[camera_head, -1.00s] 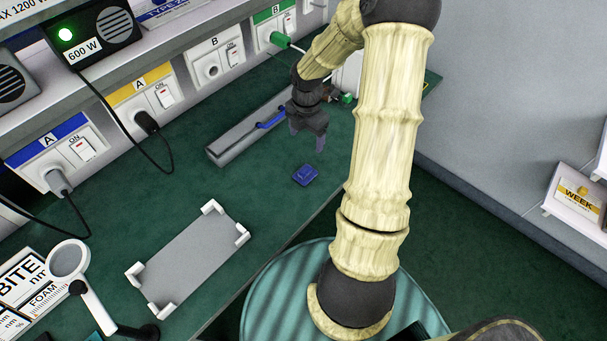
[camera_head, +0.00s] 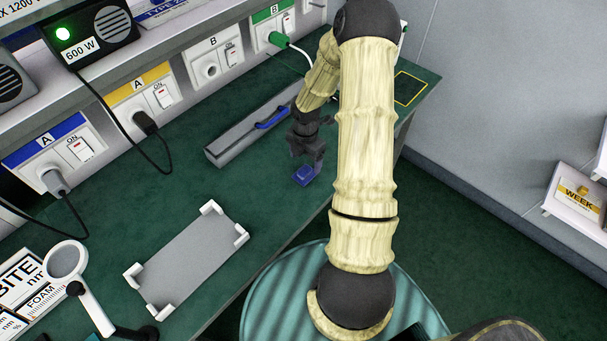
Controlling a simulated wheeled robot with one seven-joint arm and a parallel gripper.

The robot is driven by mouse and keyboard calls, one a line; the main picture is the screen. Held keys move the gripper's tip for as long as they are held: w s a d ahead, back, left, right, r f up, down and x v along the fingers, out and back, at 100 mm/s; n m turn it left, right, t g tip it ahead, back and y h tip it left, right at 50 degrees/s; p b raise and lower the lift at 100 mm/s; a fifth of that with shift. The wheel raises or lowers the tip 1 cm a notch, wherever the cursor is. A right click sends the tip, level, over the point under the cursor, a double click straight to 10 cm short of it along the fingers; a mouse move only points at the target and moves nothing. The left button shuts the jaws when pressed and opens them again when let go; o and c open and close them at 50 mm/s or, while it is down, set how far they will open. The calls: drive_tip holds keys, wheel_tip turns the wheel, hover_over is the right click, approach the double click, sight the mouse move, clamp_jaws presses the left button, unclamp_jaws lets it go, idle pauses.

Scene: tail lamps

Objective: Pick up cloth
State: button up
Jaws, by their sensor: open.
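The cloth is a small folded blue piece (camera_head: 303,179) lying on the green bench top near its front edge, in the head view. My gripper (camera_head: 306,168) points down right at the cloth, with its fingers over or beside it. The fingers partly cover the cloth's upper part. The jaws are apart. I cannot tell whether the fingertips touch the cloth.
A grey tray with a blue handle (camera_head: 272,117) lies just behind my gripper. Sockets with cables line the back. Bare bench top lies left of the cloth.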

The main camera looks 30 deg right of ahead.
sight(306, 169)
drive_tip(key=f, duration=0.5)
drive_tip(key=shift+s+f, duration=0.1)
drive_tip(key=shift+s, duration=0.15)
drive_tip(key=c, duration=1.1)
drive_tip(key=shift+o, duration=0.2)
wheel_tip(306, 169, up, 10)
drive_tip(key=shift+r+p, duration=0.1)
drive_tip(key=shift+p, duration=0.2)
